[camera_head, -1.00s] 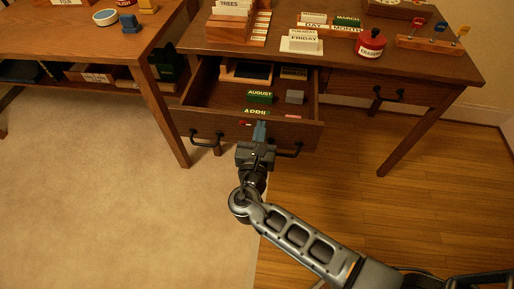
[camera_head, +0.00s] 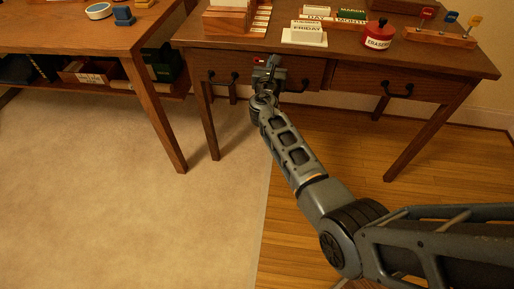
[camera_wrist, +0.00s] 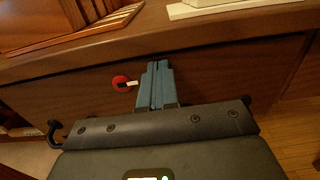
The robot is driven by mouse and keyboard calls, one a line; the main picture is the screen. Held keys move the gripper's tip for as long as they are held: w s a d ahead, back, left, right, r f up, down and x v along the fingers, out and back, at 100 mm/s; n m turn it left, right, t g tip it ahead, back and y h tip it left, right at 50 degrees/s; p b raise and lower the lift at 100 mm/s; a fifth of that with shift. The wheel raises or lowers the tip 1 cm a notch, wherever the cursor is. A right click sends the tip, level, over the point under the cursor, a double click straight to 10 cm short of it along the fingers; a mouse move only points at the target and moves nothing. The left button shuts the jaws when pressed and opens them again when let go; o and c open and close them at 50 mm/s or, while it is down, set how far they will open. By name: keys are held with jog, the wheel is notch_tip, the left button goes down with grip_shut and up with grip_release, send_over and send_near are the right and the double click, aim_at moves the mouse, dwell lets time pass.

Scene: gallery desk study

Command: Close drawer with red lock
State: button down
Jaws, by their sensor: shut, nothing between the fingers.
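The drawer with the red lock (camera_head: 222,68) is in the left half of the desk, and its front looks flush with the desk frame in the head view. The fingertips seem to touch the wood. The gripper partly hides the drawer front and its handles.
The right drawer (camera_head: 372,82) is shut. On the desktop are a red eraser pot (camera_head: 379,34), a white-based calendar block (camera_head: 305,33), and a wooden peg stand (camera_head: 433,38). A second table (camera_head: 75,38) stands at the left. The floor in front is clear.

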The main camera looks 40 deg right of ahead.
jog(key=x, duration=0.2)
jog(key=shift+w+d+r+b, duration=0.15)
jog(key=shift+w+d+b, duration=0.05)
jog(key=shift+b, duration=0.2)
jog(key=shift+d+r, duration=0.1)
jog(key=p+v, duration=0.3)
jog(key=v, duration=1.1)
jog(key=shift+s+a+f, duration=0.15)
jog(key=shift+a+f, duration=0.1)
jog(key=shift+a, duration=0.05)
